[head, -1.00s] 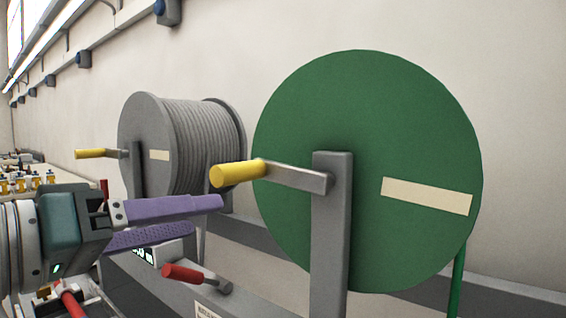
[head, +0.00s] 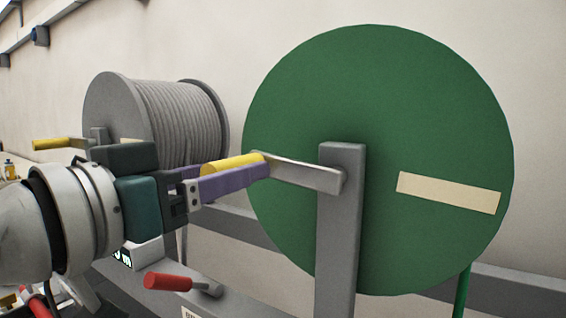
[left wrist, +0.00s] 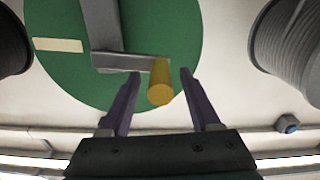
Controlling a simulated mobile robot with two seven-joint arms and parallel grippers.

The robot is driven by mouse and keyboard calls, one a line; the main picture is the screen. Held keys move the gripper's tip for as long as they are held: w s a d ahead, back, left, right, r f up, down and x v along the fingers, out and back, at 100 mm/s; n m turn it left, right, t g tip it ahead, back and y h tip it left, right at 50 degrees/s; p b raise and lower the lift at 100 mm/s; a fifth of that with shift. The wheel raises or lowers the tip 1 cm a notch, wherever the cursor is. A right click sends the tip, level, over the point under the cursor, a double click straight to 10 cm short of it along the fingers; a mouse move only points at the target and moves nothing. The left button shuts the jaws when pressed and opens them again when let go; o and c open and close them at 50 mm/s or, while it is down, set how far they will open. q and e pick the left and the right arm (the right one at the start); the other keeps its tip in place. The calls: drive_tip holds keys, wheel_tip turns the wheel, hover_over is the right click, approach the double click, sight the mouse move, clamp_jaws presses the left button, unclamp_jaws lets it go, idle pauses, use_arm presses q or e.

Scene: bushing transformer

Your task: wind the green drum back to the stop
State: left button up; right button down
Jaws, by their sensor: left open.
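The green drum (head: 400,110) stands at the right of the head view, with a cream strip (head: 449,193) on its face. Its grey crank arm (head: 305,175) points left from the post and ends in a yellow handle (head: 232,164). My left gripper (head: 262,170) is at this handle, its purple fingers open. In the left wrist view the yellow handle (left wrist: 160,82) lies between the two open fingers (left wrist: 158,78), with gaps at both sides. In the head view the near finger hides the lower part of the handle. My right gripper is not in view.
A grey cable drum (head: 120,115) with its own yellow handle (head: 55,144) stands behind my left gripper. A red-handled lever (head: 168,281) sits low on the grey frame, below the gripper. The grey post (head: 341,240) stands before the green drum.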

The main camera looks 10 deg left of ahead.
use_arm(q)
drive_tip(key=shift+w+d, duration=0.1)
drive_tip(key=shift+w, duration=0.3)
clamp_jaws()
idle(1.2)
